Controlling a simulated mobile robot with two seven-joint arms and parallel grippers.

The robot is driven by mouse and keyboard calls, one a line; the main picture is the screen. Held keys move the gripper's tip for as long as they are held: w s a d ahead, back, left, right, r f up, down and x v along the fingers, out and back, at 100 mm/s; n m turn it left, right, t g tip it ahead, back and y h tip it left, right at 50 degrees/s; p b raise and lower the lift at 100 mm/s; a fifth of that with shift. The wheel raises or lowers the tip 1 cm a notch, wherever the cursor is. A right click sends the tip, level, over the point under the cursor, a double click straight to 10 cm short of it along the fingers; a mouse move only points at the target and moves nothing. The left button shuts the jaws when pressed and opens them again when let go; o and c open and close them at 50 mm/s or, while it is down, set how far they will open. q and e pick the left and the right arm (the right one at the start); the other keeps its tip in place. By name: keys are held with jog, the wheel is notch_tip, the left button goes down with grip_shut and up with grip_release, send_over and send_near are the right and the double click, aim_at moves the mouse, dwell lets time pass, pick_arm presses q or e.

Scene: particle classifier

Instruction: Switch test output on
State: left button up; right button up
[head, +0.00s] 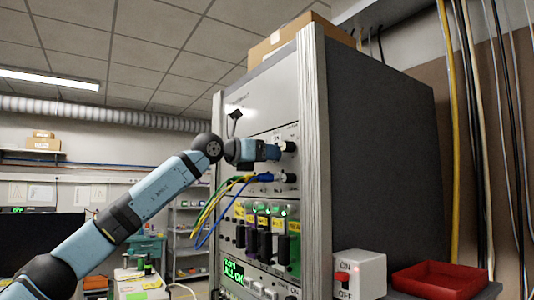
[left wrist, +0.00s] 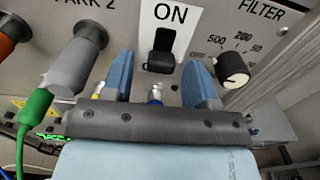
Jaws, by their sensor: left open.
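A black switch (left wrist: 163,52) sits on a white plate marked ON on the grey panel, in the left wrist view. Any OFF marking below it is hidden by my gripper. My left gripper (left wrist: 158,65) is open and empty. Its two blue fingers stand apart, one on each side below the switch; I cannot tell if either touches the panel. In the head view my left gripper (head: 270,151) is at the upper front of the rack (head: 312,130), beside a dark knob. The switch is hidden there. My right gripper is not in view.
Left of the switch is a grey plug (left wrist: 82,65) with a green-plugged cable below. To its right is a FILTER knob (left wrist: 232,68). Coloured cables (head: 215,205) hang below my gripper. A red ON/OFF switch box (head: 370,272) and red tray (head: 440,280) stand at right.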

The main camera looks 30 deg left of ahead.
pick_arm(q)
grip_shut()
notch_tip(320, 180, up, 3)
jog(key=shift+f+p, duration=0.15)
jog(key=shift+p, duration=0.6)
jog(key=shift+a, duration=0.1)
grip_release()
